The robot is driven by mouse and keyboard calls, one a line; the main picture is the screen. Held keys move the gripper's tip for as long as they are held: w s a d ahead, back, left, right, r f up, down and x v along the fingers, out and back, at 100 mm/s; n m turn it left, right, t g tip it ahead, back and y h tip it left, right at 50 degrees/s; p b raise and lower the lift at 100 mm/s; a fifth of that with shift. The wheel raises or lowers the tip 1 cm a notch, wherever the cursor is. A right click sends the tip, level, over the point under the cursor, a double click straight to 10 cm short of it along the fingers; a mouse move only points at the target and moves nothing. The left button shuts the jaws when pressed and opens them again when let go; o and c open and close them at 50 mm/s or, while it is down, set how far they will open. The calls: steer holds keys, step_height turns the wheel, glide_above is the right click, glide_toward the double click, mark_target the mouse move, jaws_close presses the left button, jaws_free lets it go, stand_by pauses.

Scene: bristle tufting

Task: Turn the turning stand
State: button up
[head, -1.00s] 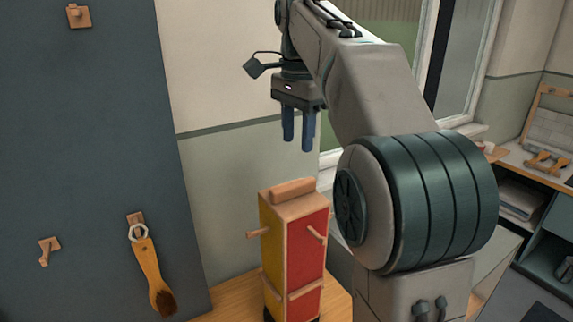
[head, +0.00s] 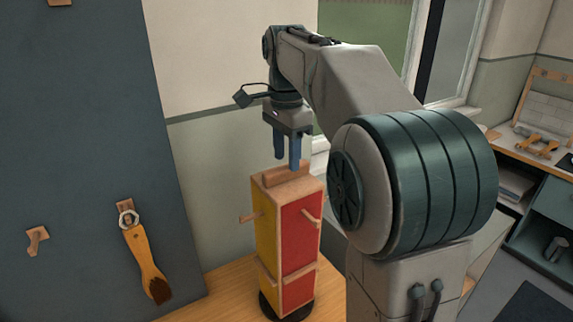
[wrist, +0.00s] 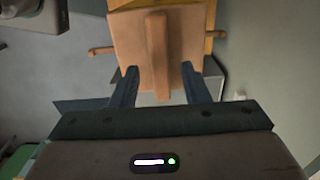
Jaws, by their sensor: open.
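The turning stand (head: 301,235) is a tall wooden box on a dark round base (head: 272,304). A red face and a yellow face show in the head view, each with a peg and a ledge. A wooden bar handle (head: 285,175) runs across its top; it also shows in the wrist view (wrist: 153,50). My gripper (head: 287,168) points down just above the stand's top. Its two blue fingers are open, one on each side of the bar's near end in the wrist view (wrist: 162,80). I cannot tell whether they touch it.
The stand is on a wooden table (head: 215,295). A dark panel (head: 85,120) at the left carries wooden pegs and a hanging brush (head: 146,262). A window is behind my arm. A bench with wooden tools (head: 538,145) stands far right.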

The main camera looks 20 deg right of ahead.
steer(key=shift+f, duration=1.4)
jaws_close()
